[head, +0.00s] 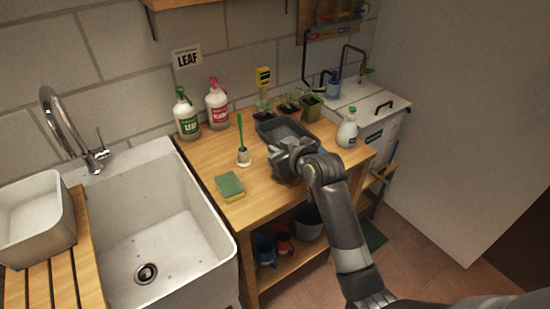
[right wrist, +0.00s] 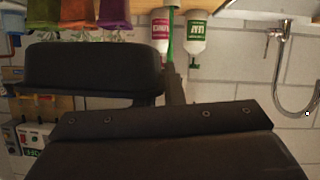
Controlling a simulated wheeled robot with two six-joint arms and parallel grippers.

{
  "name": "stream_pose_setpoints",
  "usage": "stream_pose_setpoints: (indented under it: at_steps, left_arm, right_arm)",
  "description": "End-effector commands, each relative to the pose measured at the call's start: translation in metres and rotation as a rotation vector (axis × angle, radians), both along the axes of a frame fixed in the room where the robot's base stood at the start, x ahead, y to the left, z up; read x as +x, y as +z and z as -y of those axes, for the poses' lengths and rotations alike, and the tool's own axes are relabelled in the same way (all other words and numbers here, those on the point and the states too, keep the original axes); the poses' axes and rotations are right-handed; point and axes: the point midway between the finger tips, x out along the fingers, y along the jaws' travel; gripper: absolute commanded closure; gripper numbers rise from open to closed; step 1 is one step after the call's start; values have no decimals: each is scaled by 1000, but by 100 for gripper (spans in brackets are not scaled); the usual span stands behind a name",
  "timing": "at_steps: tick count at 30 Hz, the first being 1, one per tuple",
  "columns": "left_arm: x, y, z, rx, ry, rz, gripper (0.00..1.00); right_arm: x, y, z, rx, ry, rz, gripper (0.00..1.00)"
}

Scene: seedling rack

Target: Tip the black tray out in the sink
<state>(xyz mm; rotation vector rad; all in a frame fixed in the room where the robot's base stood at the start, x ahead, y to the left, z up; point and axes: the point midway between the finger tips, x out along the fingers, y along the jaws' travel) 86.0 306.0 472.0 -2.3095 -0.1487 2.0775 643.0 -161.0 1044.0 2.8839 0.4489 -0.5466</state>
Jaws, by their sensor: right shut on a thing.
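The black tray (head: 264,128) is over the wooden bench to the right of the sink, in front of the seedling pots. Its inside looks grey and shiny; I cannot tell what it holds. My right gripper (head: 284,151) is shut on the tray's near side and hides part of it. In the right wrist view the dark gripper fingers (right wrist: 160,112) fill much of the picture, and the tray is hard to pick out. The white sink (head: 187,222) is at the left, its basin empty with a dark drain. My left gripper is not in view.
Two spray bottles (head: 188,118) are behind, and another bottle (head: 347,130) is right. A tap (head: 75,125) arches over the sink; a white tub (head: 35,215) sits on slats.

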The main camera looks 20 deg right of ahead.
Motion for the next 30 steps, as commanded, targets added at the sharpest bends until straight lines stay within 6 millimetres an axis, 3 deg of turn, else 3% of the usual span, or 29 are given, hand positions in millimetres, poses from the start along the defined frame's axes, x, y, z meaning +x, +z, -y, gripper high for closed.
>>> stream_pose_setpoints:
  at_steps: [1,6,15,22,30]
  left_arm:
    - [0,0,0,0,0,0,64]
    - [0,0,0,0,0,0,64]
    - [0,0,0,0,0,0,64]
    - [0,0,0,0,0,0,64]
    - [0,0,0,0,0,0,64]
  right_arm:
    - [-6,17,0,2,-8,10,100]
    - [-30,57,5,2,-60,9,100]
    - [-84,114,24,5,-190,9,100]
    - [-115,132,35,4,-266,4,100]
    - [-123,136,39,1,-287,1,100]
